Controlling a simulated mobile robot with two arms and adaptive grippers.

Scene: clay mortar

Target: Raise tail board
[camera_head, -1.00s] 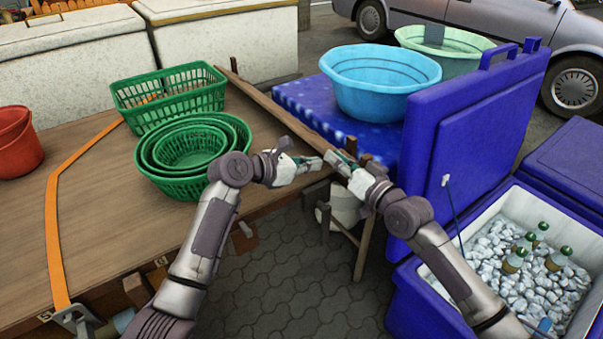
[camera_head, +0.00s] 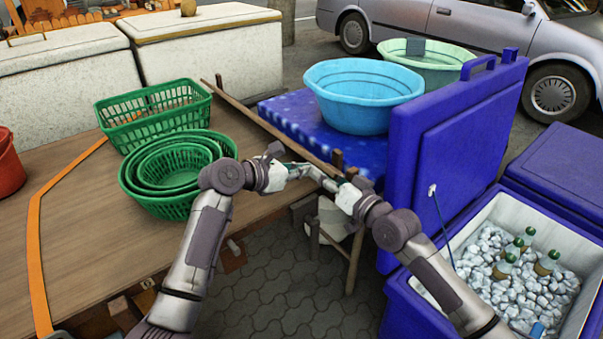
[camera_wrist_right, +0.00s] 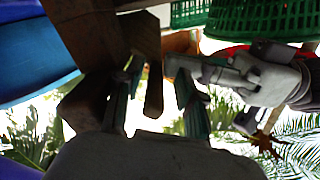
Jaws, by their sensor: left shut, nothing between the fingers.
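A long, narrow wooden board (camera_head: 255,122) runs along the far right edge of the wooden cart bed (camera_head: 85,215). I take it to be the tail board, seen nearly edge-on. My left gripper (camera_head: 306,171) is shut and empty beside the board's near end. My right gripper (camera_head: 322,174) is close to the left one, at the wooden posts by that end. In the right wrist view, its fingers (camera_wrist_right: 157,98) stand apart, with a wooden piece (camera_wrist_right: 153,85) showing between them. Contact with the wood cannot be told. The left gripper (camera_wrist_right: 205,75) also shows there.
Green baskets (camera_head: 172,172) stand on the bed, with an orange strap (camera_head: 38,245) at left. Beyond the board, a blue table (camera_head: 290,120) holds a blue basin (camera_head: 363,95). A blue cooler (camera_head: 400,305) with a raised lid (camera_head: 440,150) crowds my right arm.

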